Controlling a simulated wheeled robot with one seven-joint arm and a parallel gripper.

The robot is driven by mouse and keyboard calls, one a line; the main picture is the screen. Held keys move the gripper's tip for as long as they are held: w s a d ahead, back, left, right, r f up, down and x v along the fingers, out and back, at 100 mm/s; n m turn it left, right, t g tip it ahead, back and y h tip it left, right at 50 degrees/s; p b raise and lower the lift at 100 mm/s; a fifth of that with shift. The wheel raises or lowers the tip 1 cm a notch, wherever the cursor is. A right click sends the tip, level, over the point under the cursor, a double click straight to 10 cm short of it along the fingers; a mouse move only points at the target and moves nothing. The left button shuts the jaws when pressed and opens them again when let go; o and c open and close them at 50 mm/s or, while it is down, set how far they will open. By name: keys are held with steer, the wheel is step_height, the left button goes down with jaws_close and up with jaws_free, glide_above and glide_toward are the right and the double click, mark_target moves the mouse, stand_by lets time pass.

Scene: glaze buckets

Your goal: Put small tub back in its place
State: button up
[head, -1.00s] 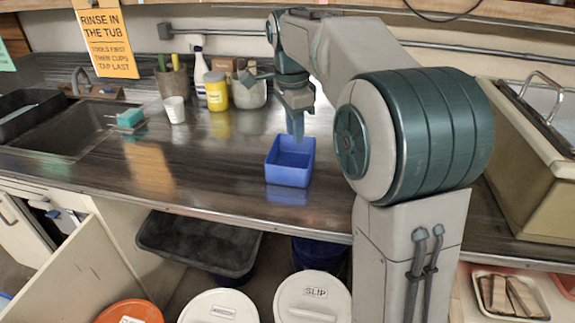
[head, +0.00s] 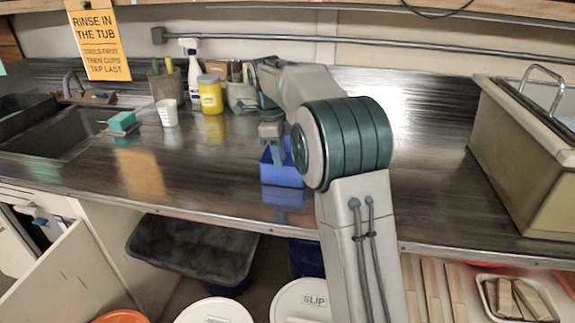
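A small blue tub (head: 283,178) sits upright on the dark counter (head: 380,170), left of my arm's big joint. My gripper (head: 272,158) points down at the tub's back-left part, and its fingers reach the level of the rim. Whether the fingers touch the wall or straddle it I cannot tell, nor whether they are open or shut. My arm hides the tub's right back corner and part of its inside.
A green sponge (head: 122,121), white cup (head: 167,112), yellow jar (head: 211,95) and spray bottle (head: 191,70) stand left and behind. A sink (head: 50,140) is far left, a beige basin (head: 515,165) right. A dark bin (head: 190,247) and lidded buckets (head: 302,302) are below.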

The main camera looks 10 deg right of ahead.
mark_target(282, 185)
steer(key=shift+s+d+f, duration=0.15)
steer(key=shift+f, duration=1.2)
steer(key=shift+s+d+f, duration=0.1)
steer(key=shift+d+f, duration=0.05)
steer(key=shift+f, duration=1.2)
jaws_close()
